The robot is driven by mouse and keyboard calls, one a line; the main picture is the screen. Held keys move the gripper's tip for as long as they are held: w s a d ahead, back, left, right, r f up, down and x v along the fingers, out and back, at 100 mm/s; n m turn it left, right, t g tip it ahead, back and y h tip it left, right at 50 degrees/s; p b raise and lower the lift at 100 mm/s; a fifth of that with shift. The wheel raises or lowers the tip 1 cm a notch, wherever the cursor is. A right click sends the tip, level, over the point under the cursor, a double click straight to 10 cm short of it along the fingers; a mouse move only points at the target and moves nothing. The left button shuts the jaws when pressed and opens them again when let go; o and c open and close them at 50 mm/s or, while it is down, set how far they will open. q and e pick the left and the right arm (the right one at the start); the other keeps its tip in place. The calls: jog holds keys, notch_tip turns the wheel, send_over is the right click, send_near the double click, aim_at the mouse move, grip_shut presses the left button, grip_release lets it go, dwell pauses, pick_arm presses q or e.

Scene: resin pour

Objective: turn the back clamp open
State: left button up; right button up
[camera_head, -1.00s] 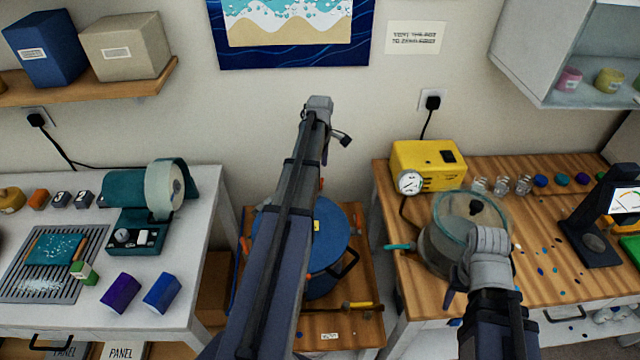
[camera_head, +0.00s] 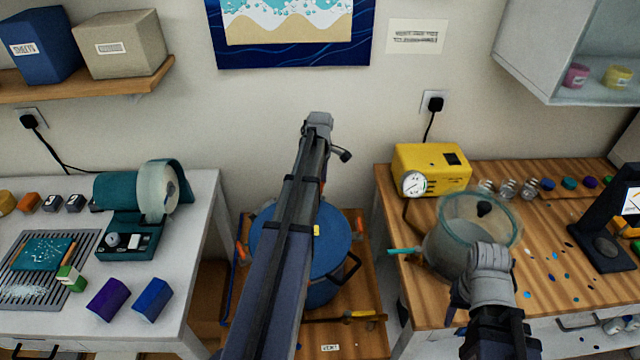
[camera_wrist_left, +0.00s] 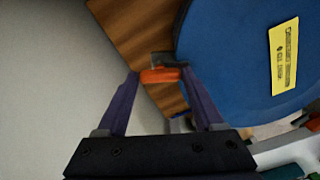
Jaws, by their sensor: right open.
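The blue pot (camera_head: 335,240) with its round blue lid stands on a low wooden surface between the two tables. The back clamp, with an orange handle (camera_wrist_left: 160,75), shows at the lid's edge in the left wrist view. My left gripper (camera_wrist_left: 160,80) is open, with its two purple fingers apart on either side of that handle; contact cannot be made out. In the head view my left arm hides the back clamp and its fingers. Other orange clamps (camera_head: 242,251) (camera_head: 358,222) show at the lid's sides. My right gripper (camera_head: 460,295) is open at the right table.
A glass-walled vessel (camera_head: 450,245) stands on the right table beside a yellow pump with a gauge (camera_head: 435,170), close to my right gripper. The left table (camera_head: 200,210) carries a tape dispenser and small blocks. The wall is behind the pot.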

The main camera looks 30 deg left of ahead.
pick_arm(q)
jog(key=c, duration=0.9)
jog(key=shift+m, duration=0.3)
jog(key=m, duration=1.7)
jog(key=shift+m, duration=0.3)
